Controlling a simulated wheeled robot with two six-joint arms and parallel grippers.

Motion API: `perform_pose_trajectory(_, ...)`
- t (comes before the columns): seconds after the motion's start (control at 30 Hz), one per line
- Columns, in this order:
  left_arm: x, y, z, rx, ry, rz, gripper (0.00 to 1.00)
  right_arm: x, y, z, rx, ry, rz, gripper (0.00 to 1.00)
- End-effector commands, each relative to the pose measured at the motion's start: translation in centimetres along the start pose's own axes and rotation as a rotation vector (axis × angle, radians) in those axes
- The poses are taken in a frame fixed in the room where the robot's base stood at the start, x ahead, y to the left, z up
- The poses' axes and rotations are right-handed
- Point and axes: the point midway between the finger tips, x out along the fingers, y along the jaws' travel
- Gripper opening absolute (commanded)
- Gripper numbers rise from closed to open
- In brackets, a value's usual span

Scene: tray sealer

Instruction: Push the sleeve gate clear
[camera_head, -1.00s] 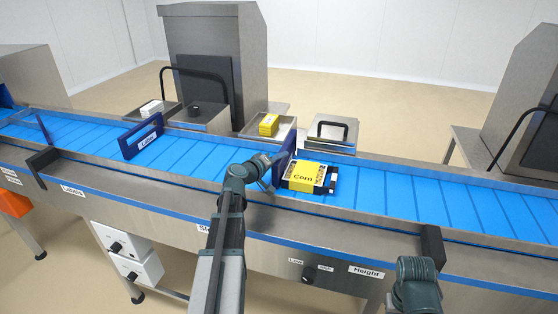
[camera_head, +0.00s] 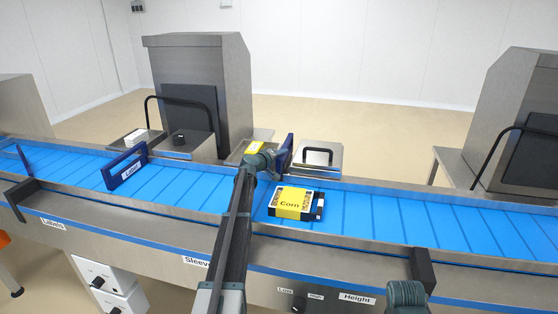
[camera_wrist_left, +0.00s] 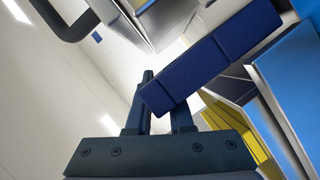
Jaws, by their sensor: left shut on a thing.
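The sleeve gate is a dark blue bar (camera_head: 286,150) at the belt's far edge, behind the corn tray. My left gripper (camera_head: 271,160) reaches across the belt from the near side and is shut on the gate. In the left wrist view the blue gate (camera_wrist_left: 212,58) lies slanted across the two dark fingers (camera_wrist_left: 160,105). A black tray with a yellow "Corn" sleeve (camera_head: 293,203) sits on the blue belt (camera_head: 380,215), just to the right of my left arm. My right gripper is out of view; only part of my right arm shows at the bottom right.
Another blue gate marked "Label" (camera_head: 125,171) stands across the belt at left. The belt right of the tray is clear.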

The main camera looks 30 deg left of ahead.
Motion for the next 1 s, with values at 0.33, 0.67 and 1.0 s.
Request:
perform_pose_trajectory(0.33, 0.81, 0.00, -0.46, -0.001, 0.004, 0.000, 0.00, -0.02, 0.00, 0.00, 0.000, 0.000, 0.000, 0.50)
perform_pose_trajectory(0.67, 0.81, 0.01, -0.47, -0.001, 0.004, 0.000, 0.50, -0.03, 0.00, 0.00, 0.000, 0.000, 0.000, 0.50)
perform_pose_trajectory(1.0, 0.20, 0.03, -0.33, 0.000, 0.002, -0.001, 0.50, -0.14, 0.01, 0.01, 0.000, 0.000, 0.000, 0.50)
